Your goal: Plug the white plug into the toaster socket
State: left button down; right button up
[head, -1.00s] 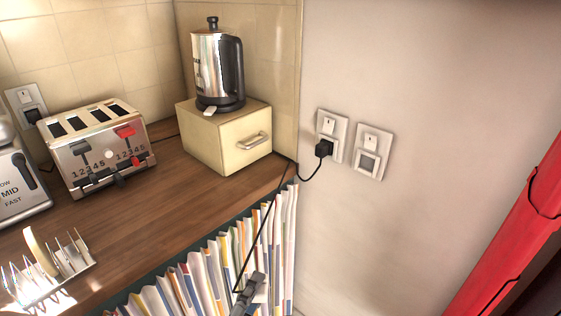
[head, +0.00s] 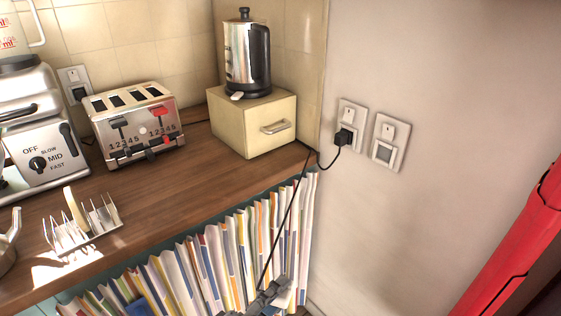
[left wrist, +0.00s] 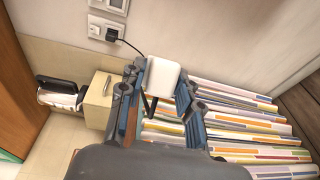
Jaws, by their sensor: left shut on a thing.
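My left gripper (head: 266,299) is at the bottom edge of the head view, in front of the curtain. In the left wrist view it (left wrist: 166,84) is shut on the white plug (left wrist: 163,76). A black cord runs from the gripper up to the counter's corner. The silver toaster (head: 138,124) stands on the counter. On the right wall, one socket (head: 352,114) holds a black plug (head: 343,137); the socket beside it (head: 389,142) looks empty. Another socket (head: 74,80) is behind the toaster. Which is the toaster's is unmarked. My right gripper is out of view.
A kettle (head: 247,55) stands on a cream drawer box (head: 240,128) in the counter corner. A blender (head: 40,135) and toast rack (head: 90,228) are at the left. A striped curtain (head: 205,262) hangs below the counter. The right wall around the sockets is clear.

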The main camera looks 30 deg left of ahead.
pick_arm(q)
jog(key=h, duration=0.1)
jog(key=m+g+h, duration=0.1)
jog(key=f+m+h, duration=0.1)
jog(key=shift+s+d+g, duration=0.3)
jog(key=shift+s+g, duration=0.1)
jog(key=shift+s+d+f+m+g+h, duration=0.1)
jog(key=shift+s+f+m+g+h, duration=0.1)
jog(key=shift+m+g+h, duration=0.35)
jog(key=shift+s+d+f+m+g+h, duration=0.1)
jog(key=shift+s+f+m+g+h, duration=0.1)
jog(key=shift+m+g+h, duration=0.3)
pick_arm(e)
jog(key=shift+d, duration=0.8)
pick_arm(q)
jog(key=shift+g, duration=0.25)
